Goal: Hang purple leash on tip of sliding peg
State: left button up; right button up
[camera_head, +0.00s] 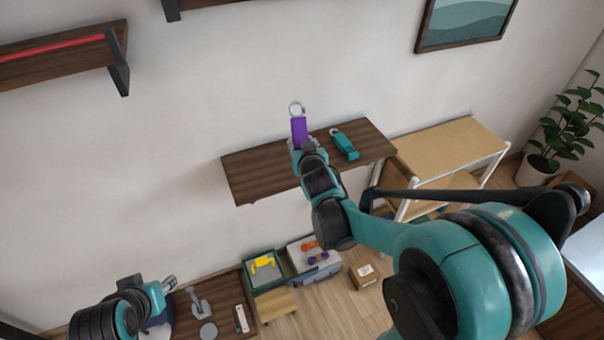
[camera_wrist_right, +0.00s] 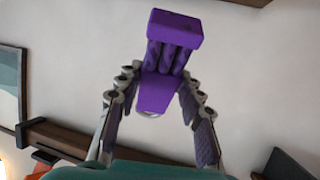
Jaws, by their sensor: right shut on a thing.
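The purple leash (camera_head: 299,130) stands upright in my right gripper (camera_head: 301,146), with a pale metal ring at its upper end. It appears in front of the wall, over the wooden shelf in the head view. In the right wrist view the folded purple leash (camera_wrist_right: 172,60) sits between the two fingers of my right gripper (camera_wrist_right: 155,100), which are shut on it. My left gripper (camera_head: 169,283) is low at the bottom left, away from the leash; its finger opening is too small to judge. I cannot make out a sliding peg in either view.
A teal leash-like item (camera_head: 344,144) lies on the wooden wall shelf (camera_head: 255,176). Another shelf (camera_head: 60,68) with a red bar is at upper left. A light wooden rack (camera_head: 450,148) stands right. Bins with yellow and red-purple items are below.

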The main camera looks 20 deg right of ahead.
jog(key=w+a+r+n+t+y+p, duration=0.1)
jog(key=a+r+t+y+p, duration=0.3)
jog(key=r, duration=1)
jog(key=w+r+n+t+h+p, duration=0.1)
jog(key=r+n+t+p, duration=0.15)
jog(key=r+p, duration=0.75)
jog(key=w+r+b, duration=0.1)
jog(key=w+b, duration=0.5)
jog(key=w, duration=0.3)
jog(key=shift+w+a+r+m, duration=0.15)
jog(key=shift+w+r+m, duration=0.2)
jog(key=shift+r, duration=0.05)
jog(key=shift+y, duration=0.3)
jog(key=o, duration=1.4)
jog(key=shift+c, duration=0.2)
